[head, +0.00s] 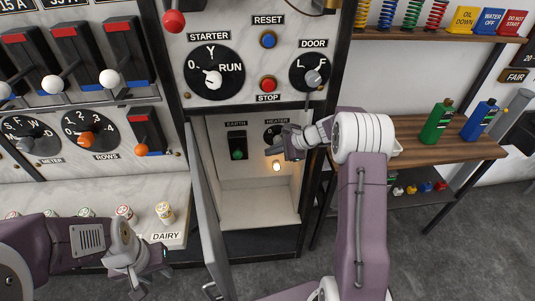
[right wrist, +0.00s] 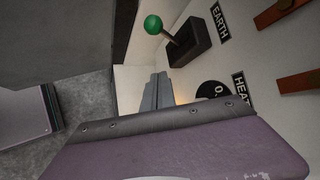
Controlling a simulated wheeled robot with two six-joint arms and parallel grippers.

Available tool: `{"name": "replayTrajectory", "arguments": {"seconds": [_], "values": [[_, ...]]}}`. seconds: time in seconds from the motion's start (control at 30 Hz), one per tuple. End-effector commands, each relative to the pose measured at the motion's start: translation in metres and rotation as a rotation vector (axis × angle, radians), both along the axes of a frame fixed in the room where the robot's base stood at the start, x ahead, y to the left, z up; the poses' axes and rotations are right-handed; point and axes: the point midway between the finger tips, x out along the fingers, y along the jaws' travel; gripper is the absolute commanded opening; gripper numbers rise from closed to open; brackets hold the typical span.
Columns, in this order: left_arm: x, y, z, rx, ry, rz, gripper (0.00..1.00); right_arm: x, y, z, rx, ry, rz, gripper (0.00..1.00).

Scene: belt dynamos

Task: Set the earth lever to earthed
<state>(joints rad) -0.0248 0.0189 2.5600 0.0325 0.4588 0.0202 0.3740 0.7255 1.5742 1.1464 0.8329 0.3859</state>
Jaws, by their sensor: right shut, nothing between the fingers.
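The earth lever is a green knob (head: 238,155) on a black block (head: 236,139), under the EARTH label inside the open compartment. In the head view the knob is at the block's lower end. My right gripper (head: 274,148) is shut and empty inside the compartment, to the right of the lever and in front of the HEATER dial (head: 272,131). Its fingers show in the right wrist view (right wrist: 159,92), apart from the knob. My left gripper (head: 150,284) is low at the left; its fingers are unclear.
The compartment door (head: 208,225) stands open at the left of the opening. A lit lamp (head: 277,167) is below the heater dial. Above are the STARTER dial (head: 212,72), the DOOR dial (head: 311,75) and the red STOP button (head: 268,85). The compartment's lower part is clear.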

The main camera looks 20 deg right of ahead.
Motion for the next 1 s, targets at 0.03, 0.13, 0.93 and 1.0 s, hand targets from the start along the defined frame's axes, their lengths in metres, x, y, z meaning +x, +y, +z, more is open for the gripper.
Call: {"name": "replayTrajectory", "arguments": {"seconds": [0.03,0.13,0.93,1.0], "values": [[0.000,0.000,0.000,0.000,0.000,0.000,0.36,0.000,0.000,0.000,0.000,0.000,0.000,0.00],[0.000,0.000,0.000,0.000,0.000,0.000,0.36,0.000,0.000,0.000,0.000,0.000,0.000,0.00],[0.000,0.000,0.043,0.000,0.000,0.000,0.36,-0.289,0.041,0.008,-0.953,-0.069,1.358,0.00],[0.000,0.000,0.043,0.000,0.000,0.000,0.36,-0.296,0.039,0.007,-0.974,-0.081,1.404,0.00]]}}
